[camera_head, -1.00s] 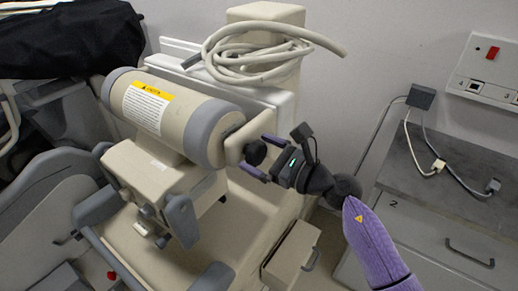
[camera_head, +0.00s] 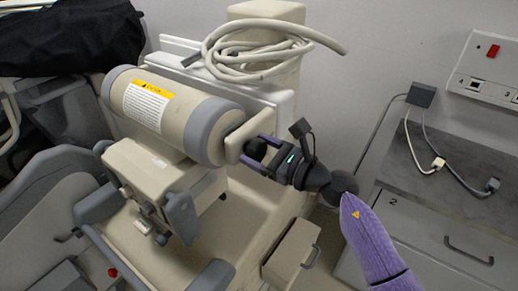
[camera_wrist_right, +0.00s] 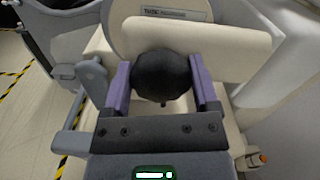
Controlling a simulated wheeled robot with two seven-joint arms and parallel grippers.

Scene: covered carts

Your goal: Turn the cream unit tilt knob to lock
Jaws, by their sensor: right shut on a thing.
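The cream unit (camera_head: 172,115) is a horizontal cylinder with grey end bands and a yellow-and-white label. Its dark round tilt knob (camera_wrist_right: 162,76) sits on a cream bracket (camera_wrist_right: 195,48) at the unit's right end. In the head view the knob (camera_head: 254,149) is partly hidden by my gripper. My right gripper (camera_head: 255,153) has its two purple fingers on either side of the knob, and in the right wrist view the gripper (camera_wrist_right: 162,88) is shut on it. A plate above the bracket has small lettering that starts with "Tilt". My left gripper is not in view.
A coiled cream hose (camera_head: 262,52) lies on top of the cart behind the unit. A grey-topped drawer cabinet (camera_head: 455,165) with cables stands at the right. A black cover (camera_head: 70,38) lies at the upper left. A cream box (camera_head: 291,255) with a handle is below my right gripper.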

